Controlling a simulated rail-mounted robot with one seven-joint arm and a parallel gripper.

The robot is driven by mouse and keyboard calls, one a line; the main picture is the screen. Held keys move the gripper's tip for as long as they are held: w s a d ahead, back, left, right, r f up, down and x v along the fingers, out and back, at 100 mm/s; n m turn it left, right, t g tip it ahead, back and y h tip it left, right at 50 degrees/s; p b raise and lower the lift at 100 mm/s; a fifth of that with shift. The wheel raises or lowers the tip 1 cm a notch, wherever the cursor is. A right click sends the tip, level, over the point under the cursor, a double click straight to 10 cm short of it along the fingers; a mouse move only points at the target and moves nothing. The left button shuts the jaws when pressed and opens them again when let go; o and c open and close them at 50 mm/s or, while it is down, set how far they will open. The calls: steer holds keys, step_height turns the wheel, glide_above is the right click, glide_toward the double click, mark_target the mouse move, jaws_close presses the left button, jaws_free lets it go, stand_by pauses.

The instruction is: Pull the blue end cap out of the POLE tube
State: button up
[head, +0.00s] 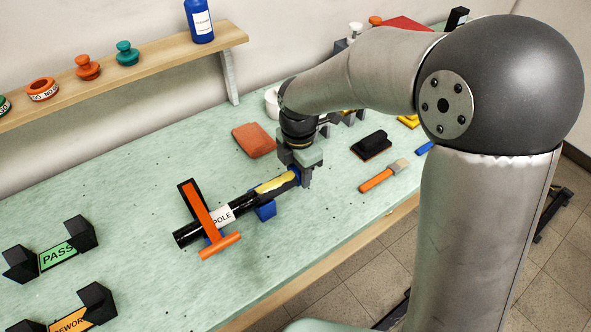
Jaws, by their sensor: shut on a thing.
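The POLE tube (243,203) is black, with a white POLE label and a yellow patch near its right end. It lies on blue supports on the bench, under an orange clamp bar (201,207). My gripper (303,180) is at the tube's right end, pointing down, and its jaws are shut. A little blue of the end cap (296,174) shows between the jaws at the tube's end. The jaws hide most of the cap, so I cannot tell whether it is still seated in the tube.
An orange-handled brush (383,176), a black block (371,145) and a red-brown cloth (254,140) lie around my gripper. An orange clamp handle (220,246) sticks out in front of the tube. The PASS rack (58,255) stands at left. The bench's front middle is clear.

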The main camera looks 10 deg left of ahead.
steer(key=shift+w+d+p, duration=0.3)
steer(key=shift+w+d, duration=0.65)
steer(key=shift+w, duration=0.1)
stand_by(0.4)
steer(key=shift+w+d+p, duration=0.35)
steer(key=shift+w+d, duration=0.7)
steer(key=shift+w, duration=0.05)
steer(key=shift+w+d, duration=0.1)
steer(key=shift+w+d+p, duration=0.35)
steer(key=shift+w+d, duration=0.55)
steer(key=shift+w, duration=0.1)
steer(key=shift+w+d+p, duration=0.35)
steer(key=shift+w+d, duration=0.65)
steer(key=shift+w, duration=0.1)
steer(key=shift+d, duration=0.1)
steer(key=shift+w+d+p, duration=0.35)
steer(key=shift+w+d, duration=0.6)
steer(key=shift+w, duration=0.15)
